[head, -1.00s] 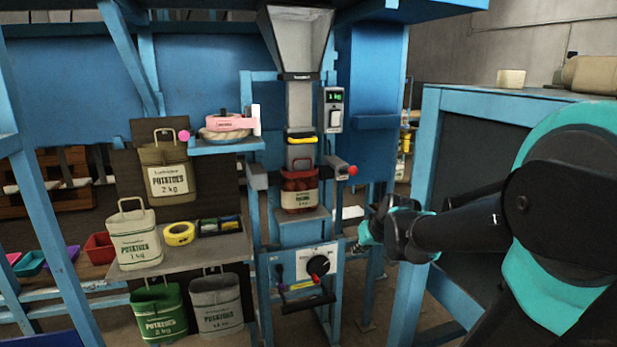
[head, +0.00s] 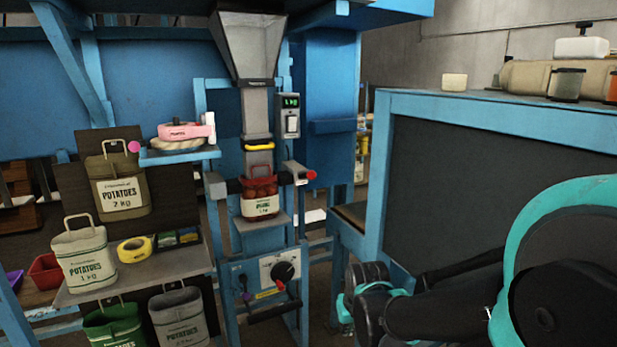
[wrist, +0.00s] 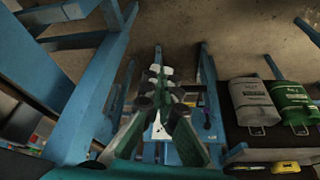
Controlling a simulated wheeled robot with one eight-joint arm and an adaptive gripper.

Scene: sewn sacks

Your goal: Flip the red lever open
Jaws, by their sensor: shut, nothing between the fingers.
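A red-tipped lever (head: 279,286) sits on the white-faced control panel (head: 268,269) below the filling spout, beside a black dial. A second red knob (head: 311,174) is on the bar at the right of the hanging sack. I cannot tell which of the two is meant. My gripper (head: 347,306) is low, to the right of the panel and apart from it; its fingertips are hard to see there. In the wrist view my gripper (wrist: 160,82) is shut and empty, with its fingers pointing toward the blue frame and floor. The levers are not clear in that view.
A red sack (head: 261,198) hangs under the hopper (head: 248,45). Potato sacks (head: 84,258) stand on shelves at the left. A blue-framed bench (head: 378,160) stands close to my arm on the right. A black bar (head: 273,312) juts out below the panel.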

